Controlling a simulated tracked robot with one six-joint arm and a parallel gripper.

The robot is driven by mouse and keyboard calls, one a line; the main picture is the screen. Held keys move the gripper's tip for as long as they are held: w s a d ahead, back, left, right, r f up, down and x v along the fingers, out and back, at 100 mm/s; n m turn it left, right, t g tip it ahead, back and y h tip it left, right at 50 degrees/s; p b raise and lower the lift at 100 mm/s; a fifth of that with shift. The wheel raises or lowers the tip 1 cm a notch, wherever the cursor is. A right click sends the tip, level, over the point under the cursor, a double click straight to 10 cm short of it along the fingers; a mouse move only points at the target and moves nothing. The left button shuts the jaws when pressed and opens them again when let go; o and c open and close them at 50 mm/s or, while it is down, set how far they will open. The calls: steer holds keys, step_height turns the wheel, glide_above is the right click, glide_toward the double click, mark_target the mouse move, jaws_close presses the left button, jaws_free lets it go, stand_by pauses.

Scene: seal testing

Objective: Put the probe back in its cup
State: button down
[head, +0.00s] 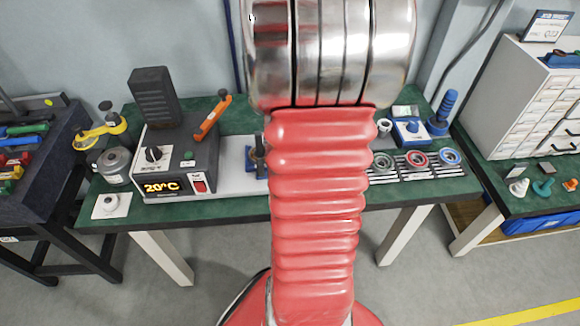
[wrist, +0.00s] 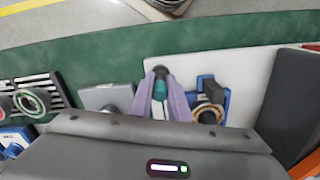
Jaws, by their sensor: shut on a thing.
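In the wrist view, my gripper (wrist: 161,98) has two pale purple fingers shut on the probe (wrist: 160,84), a slim piece with a dark top, a teal band and a white part below. The fingers lie on either side of it, over a white plate (wrist: 225,66). Its lower end is hidden by my gripper body, so I cannot tell whether it touches anything. I cannot clearly make out the cup. In the head view my red arm hides the gripper and the probe.
Right of the probe is a blue holder (wrist: 204,84) with a tan ring and dark block. Left is a grey block (wrist: 106,97). A heater box with a 20°C display (head: 178,160) stands left on the green bench (head: 240,208). Seal rings on a rack (head: 415,160) lie right.

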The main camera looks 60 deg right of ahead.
steer(key=shift+f, duration=0.45)
steer(key=shift+f, duration=0.1)
steer(key=c, duration=1.6)
jaws_free()
steer(key=shift+r, duration=4)
